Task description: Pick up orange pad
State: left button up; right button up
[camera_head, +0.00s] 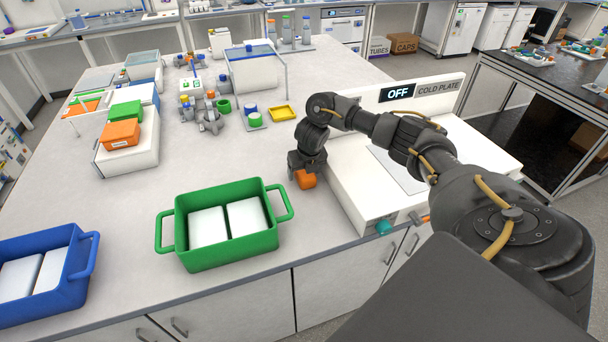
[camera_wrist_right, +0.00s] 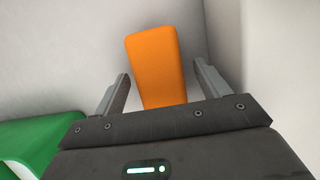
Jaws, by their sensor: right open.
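The orange pad (camera_head: 306,180) is a small rounded block on the table, just left of the cold plate. In the right wrist view the orange pad (camera_wrist_right: 156,66) stretches away between my fingers. My right gripper (camera_head: 304,170) is directly over it, pointing down. In the right wrist view my right gripper (camera_wrist_right: 160,85) is open, one finger on each side of the pad, with a gap showing on both sides. The pad's near end is hidden behind the gripper body. My left gripper is not in view.
The white cold plate (camera_head: 350,190) stands close to the right of the pad. A green crate (camera_head: 230,255) with two white blocks is at the left front, and a blue crate (camera_head: 45,300) lies further left. Table space behind the green crate is clear.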

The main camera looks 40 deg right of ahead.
jog(key=shift+f, duration=0.3)
dwell(0.5)
jog(key=shift+c, duration=0.3)
jog(key=c, duration=1)
